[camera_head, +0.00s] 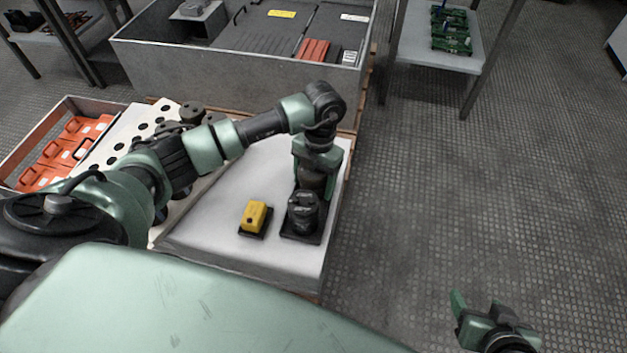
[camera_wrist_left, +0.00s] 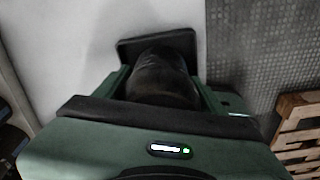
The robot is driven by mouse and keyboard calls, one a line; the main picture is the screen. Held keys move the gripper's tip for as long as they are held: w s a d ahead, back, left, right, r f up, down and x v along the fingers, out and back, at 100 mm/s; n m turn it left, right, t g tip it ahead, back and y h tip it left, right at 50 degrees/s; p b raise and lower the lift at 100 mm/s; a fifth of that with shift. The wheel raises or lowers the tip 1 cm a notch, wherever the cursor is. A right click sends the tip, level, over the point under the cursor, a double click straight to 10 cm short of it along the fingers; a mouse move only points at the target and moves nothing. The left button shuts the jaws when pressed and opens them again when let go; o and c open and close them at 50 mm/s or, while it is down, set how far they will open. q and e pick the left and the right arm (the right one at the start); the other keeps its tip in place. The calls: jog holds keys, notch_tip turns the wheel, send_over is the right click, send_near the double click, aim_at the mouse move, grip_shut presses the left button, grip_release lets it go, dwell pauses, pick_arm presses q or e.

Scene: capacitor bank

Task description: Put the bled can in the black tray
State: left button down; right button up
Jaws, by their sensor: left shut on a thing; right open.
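A dark can (camera_head: 303,210) stands over the black tray (camera_head: 287,235) on the light table top. In the left wrist view the dark can (camera_wrist_left: 162,80) lies between my fingers, and the black tray (camera_wrist_left: 127,47) shows just beyond it. My left gripper (camera_head: 313,180) reaches down from above and is shut on the can. The fingers hide part of the can, and I cannot tell whether its base touches the tray. My right gripper (camera_head: 480,312) is open and empty at the lower right, away from the table.
A yellow device (camera_head: 254,215) sits on a small dark base left of the tray. A perforated white panel (camera_head: 125,140) and a bin of orange-red units (camera_head: 65,150) are at the left. A large grey cabinet (camera_head: 240,75) stands behind.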

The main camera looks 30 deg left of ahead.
pick_arm(q)
jog(key=shift+s+f, duration=0.15)
jog(key=shift+f, duration=0.1)
